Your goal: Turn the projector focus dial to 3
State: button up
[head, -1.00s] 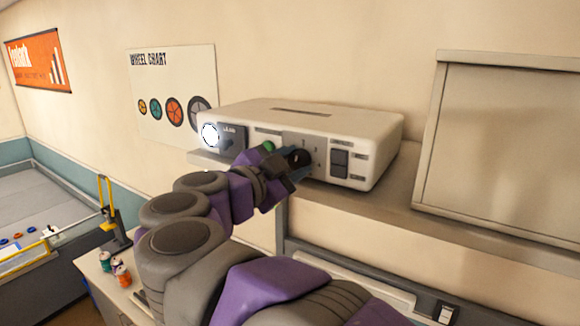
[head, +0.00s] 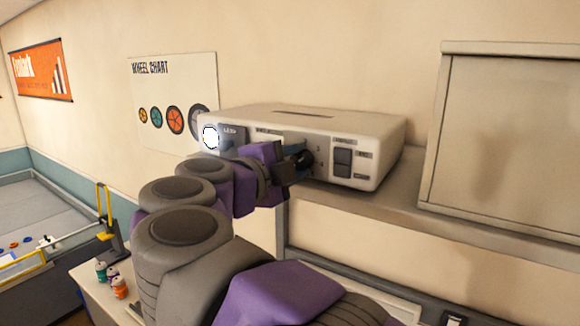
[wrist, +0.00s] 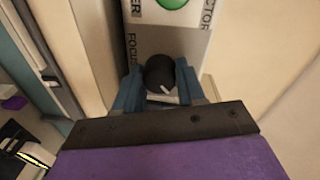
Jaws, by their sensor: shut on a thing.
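The white projector (head: 370,130) sits on a wall shelf, its lit lens at the left of its front face. The focus dial (wrist: 159,73) is a black round knob with a pale pointer mark, beside the word FOCUS in the wrist view. My gripper (wrist: 160,88) is shut on the dial, with a blue finger on each side of it. In the head view my gripper (head: 298,158) covers most of the dial and part of the numbers around it. I cannot tell which number the pointer is at. A green button (wrist: 172,3) shows above the dial in the wrist view.
A dark rocker switch (head: 342,162) is on the projector's face right of the dial. The shelf (head: 400,192) runs below the projector. A large framed panel (head: 500,140) stands on the right. Small cans (head: 115,280) stand on a counter at lower left.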

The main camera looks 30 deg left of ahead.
dwell(0.4)
jog(key=o, duration=0.7)
jog(key=shift+d, duration=0.1)
jog(key=o, duration=0.4)
jog(key=shift+d, duration=0.15)
jog(key=shift+c, duration=0.2)
